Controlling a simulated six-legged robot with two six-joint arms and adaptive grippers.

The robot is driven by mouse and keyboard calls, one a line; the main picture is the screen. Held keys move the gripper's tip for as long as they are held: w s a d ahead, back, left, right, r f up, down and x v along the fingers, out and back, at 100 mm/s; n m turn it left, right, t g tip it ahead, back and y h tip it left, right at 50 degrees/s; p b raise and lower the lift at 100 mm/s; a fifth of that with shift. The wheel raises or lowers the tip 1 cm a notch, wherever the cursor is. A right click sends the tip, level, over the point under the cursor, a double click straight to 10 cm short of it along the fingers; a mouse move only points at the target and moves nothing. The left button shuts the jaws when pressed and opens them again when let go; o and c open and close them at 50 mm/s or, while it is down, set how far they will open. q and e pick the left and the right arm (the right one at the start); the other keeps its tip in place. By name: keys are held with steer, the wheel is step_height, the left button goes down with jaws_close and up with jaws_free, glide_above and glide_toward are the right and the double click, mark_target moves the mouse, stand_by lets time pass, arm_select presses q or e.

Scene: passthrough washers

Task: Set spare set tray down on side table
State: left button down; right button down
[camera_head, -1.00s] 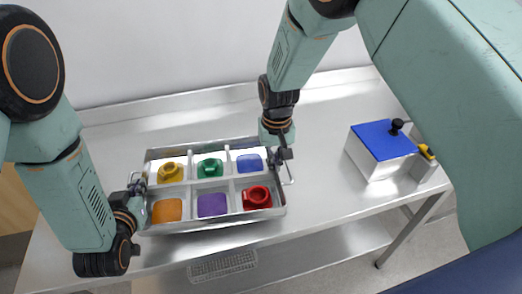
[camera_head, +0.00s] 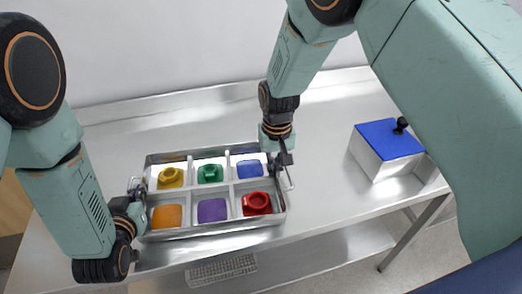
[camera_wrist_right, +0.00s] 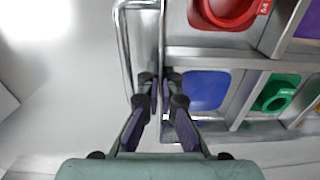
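The spare set tray (camera_head: 215,231) is a grey metal tray with six compartments, level over the left part of the metal side table (camera_head: 325,130). I cannot tell whether its bottom touches the table. Yellow (camera_head: 171,178), green (camera_head: 210,173) and red (camera_head: 257,203) ring pieces sit in it; the other pads are blue, orange and purple.
A white box with a blue lid (camera_head: 388,139) and black knob stands at the table's right end, partly behind my right arm. The table between tray and box is clear. A raised edge and wall run behind. A grey basket (camera_head: 222,268) lies on the lower shelf.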

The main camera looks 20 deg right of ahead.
arm_select(q)
steer(key=shift+s, duration=0.15)
arm_select(e)
steer(key=shift+s+f, duration=0.15)
arm_select(q)
steer(key=c, duration=2)
jaws_free()
steer(key=shift+f+b, duration=0.35)
arm_select(e)
steer(key=c, duration=2)
jaws_free()
steer(key=shift+f, duration=0.2)
arm_select(q)
steer(key=shift+o, duration=1.4)
steer(key=shift+w, duration=0.2)
arm_select(e)
steer(key=shift+o, duration=1.4)
arm_select(q)
steer(key=shift+o, duration=0.8)
steer(key=shift+s, duration=0.1)
arm_select(e)
steer(key=shift+o, duration=0.8)
arm_select(q)
steer(key=shift+o, duration=0.2)
steer(key=shift+s+r, duration=0.1)
arm_select(e)
steer(key=shift+o, duration=0.2)
